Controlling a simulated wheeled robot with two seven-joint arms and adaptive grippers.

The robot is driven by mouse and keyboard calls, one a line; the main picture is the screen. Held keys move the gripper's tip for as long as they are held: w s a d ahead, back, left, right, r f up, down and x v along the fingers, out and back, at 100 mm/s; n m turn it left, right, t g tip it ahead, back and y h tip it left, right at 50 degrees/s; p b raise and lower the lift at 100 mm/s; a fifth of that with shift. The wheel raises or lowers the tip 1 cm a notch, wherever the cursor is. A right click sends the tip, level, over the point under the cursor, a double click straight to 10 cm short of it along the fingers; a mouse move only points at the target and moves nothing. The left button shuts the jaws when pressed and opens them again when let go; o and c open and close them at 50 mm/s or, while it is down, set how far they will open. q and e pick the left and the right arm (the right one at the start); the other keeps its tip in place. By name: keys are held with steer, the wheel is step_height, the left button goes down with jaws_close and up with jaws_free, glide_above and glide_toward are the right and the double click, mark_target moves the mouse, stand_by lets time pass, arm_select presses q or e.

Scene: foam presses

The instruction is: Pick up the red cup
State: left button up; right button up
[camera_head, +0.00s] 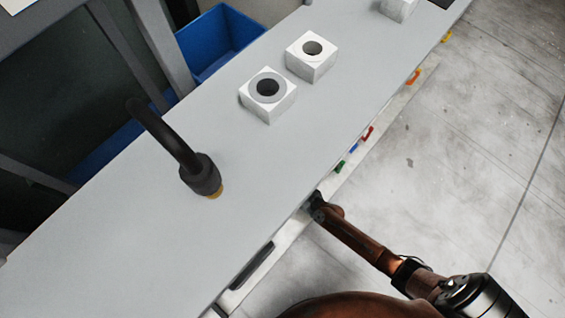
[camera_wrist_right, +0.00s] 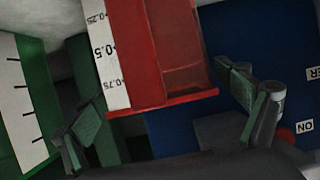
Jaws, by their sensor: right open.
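A red cup-like part (camera_wrist_right: 152,52) with a clear red front and a bottom lip fills the upper middle of the right wrist view. A white scale strip (camera_wrist_right: 106,55) runs along its left side. My right gripper (camera_wrist_right: 168,106) is open, with one finger left of the red part and one right of it; I cannot tell whether either touches it. In the head view my right gripper (camera_head: 317,200) is at the table's front edge, small and dark. A small red piece (camera_head: 367,133) shows farther along that edge. My left gripper is not in view.
Green (camera_wrist_right: 36,95) and blue (camera_wrist_right: 205,125) parts flank the red one. The grey table (camera_head: 130,240) carries white blocks with holes (camera_head: 268,98) (camera_head: 311,56) and a black curved hose (camera_head: 190,160). A blue bin (camera_head: 220,38) stands behind. Floor at right is clear.

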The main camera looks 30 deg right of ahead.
steer(key=shift+c, duration=0.7)
steer(key=c, duration=1.4)
steer(key=shift+c, duration=0.5)
steer(key=shift+r, duration=0.2)
